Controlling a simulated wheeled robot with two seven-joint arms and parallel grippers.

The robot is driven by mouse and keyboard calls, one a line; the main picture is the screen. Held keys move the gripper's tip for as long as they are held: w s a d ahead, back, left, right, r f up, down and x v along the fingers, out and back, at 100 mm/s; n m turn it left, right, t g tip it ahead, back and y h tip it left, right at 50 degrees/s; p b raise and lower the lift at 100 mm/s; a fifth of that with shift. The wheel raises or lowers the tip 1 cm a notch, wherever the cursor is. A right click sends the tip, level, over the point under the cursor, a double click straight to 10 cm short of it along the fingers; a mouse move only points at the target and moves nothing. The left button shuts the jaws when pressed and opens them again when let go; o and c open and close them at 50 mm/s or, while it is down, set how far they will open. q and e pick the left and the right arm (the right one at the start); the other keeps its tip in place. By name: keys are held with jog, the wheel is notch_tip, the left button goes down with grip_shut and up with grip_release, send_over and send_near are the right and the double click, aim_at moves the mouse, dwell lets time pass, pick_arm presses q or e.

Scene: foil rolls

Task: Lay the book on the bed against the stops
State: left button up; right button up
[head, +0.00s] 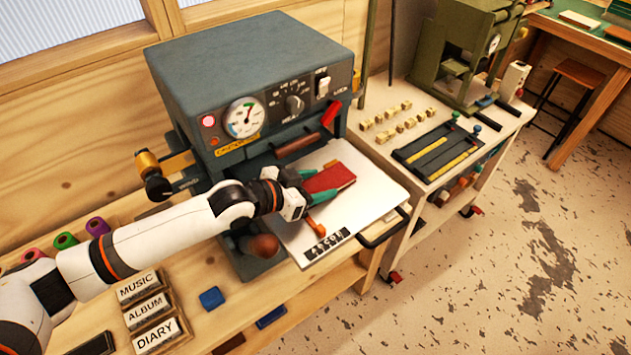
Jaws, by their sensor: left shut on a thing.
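A red book (330,178) lies over the white bed (368,205) of the dark foil press, towards its back. I cannot tell whether it touches the bed fully or meets any stops. My left gripper (315,188), with green fingers, reaches in from the left and is shut on the book's near left side. An orange piece (314,226) shows on the bed just below the gripper. The stops are not clear in this view; the arm hides part of the bed's left side. My right gripper is not in view.
The press body (255,75) with its gauge stands behind the bed. A black strip of letters (326,244) lies at the bed's front, beside a black handle (385,230). Labelled boxes (147,310) and foil rolls (65,241) are at left. Another bench stands right.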

pick_arm(q)
jog(key=shift+f, duration=0.1)
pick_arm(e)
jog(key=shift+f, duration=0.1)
pick_arm(q)
jog(key=o, duration=1)
jog(key=shift+d, duration=0.1)
jog(key=shift+c, duration=0.2)
jog(key=shift+o, duration=0.3)
jog(key=b+v, duration=0.3)
jog(key=v, duration=0.8)
jog(key=shift+s+a+r, duration=0.3)
jog(key=shift+a+r, duration=0.1)
jog(key=shift+a, duration=0.05)
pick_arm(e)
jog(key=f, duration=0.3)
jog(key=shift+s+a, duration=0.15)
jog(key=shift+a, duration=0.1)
